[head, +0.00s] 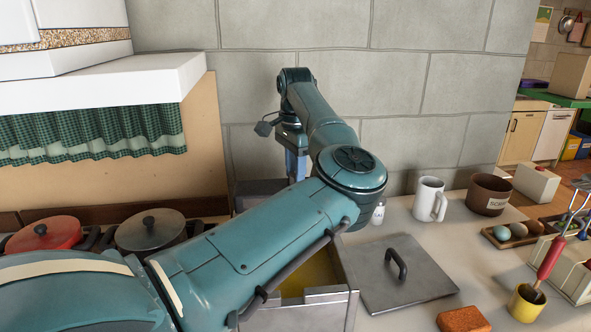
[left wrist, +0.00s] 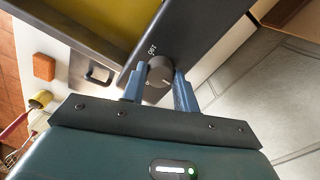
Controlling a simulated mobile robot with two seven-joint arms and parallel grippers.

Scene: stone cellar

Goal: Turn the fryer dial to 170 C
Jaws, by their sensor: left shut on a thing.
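The fryer (head: 345,300) stands on the counter, mostly behind my left arm in the head view, with yellow oil inside. Its dark control panel (left wrist: 185,40) shows in the left wrist view. The round dark grey dial (left wrist: 160,72) sits on that panel, with a pale pointer line and small white numbers beside it, too small to read surely. My left gripper (left wrist: 158,88) has its two blue fingers on either side of the dial, shut on it. In the head view the left gripper (head: 296,165) is partly hidden by my arm, and the dial is hidden. My right gripper is not in view.
A grey lid (head: 425,285) with a black handle lies right of the fryer. An orange sponge (head: 463,320), white mug (head: 428,197), brown pot (head: 490,194) and yellow cup (head: 525,305) stand farther right. Two lidded pots (head: 150,230) (head: 42,234) are at left. A stone wall rises behind.

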